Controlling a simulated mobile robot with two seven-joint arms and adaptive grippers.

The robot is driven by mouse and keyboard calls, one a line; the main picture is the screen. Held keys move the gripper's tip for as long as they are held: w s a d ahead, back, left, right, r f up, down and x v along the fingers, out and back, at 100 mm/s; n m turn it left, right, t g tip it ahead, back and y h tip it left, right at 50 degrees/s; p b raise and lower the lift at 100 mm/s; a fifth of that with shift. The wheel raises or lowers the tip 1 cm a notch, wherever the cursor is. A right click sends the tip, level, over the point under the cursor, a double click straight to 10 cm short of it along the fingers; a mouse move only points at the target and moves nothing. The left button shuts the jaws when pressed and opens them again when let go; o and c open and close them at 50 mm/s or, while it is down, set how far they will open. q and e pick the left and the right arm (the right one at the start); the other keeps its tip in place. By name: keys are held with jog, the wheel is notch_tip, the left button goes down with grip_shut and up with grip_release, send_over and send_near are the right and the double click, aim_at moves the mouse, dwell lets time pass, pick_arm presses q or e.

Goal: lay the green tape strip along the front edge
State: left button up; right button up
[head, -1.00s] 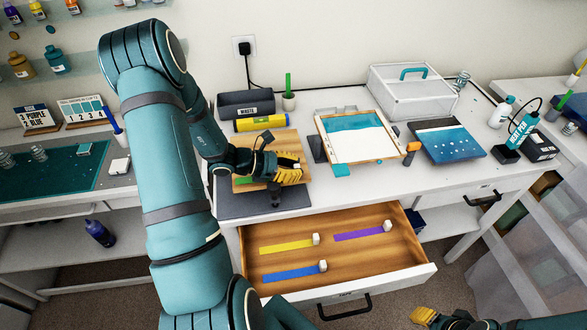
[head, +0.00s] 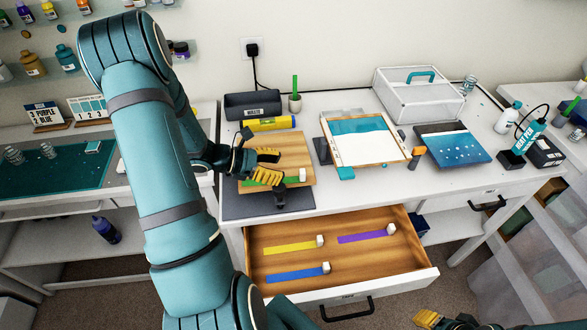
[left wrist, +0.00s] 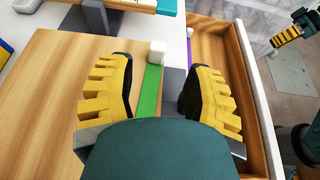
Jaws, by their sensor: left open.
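The wooden board (head: 290,150) lies on a dark mat on the table. The green tape strip (head: 259,183), with a small white block at its right end, lies along the board's front edge. In the left wrist view the strip (left wrist: 150,92) runs between my spread fingers, its white block (left wrist: 157,50) beyond them. My left gripper (head: 273,167) is open over the strip, with a finger on each side and a gap to both. My right gripper (head: 427,318) shows only partly at the bottom edge; its jaw state is unclear.
The open drawer (head: 262,283) in front holds yellow (head: 290,247), purple (head: 362,236) and blue (head: 295,274) strips with white blocks. A yellow roll (head: 268,124) lies behind the board. A framed tray (head: 372,142) stands to its right.

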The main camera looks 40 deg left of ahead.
pick_arm(q)
jog(key=shift+v, duration=2.7)
jog(key=shift+w+r, duration=0.15)
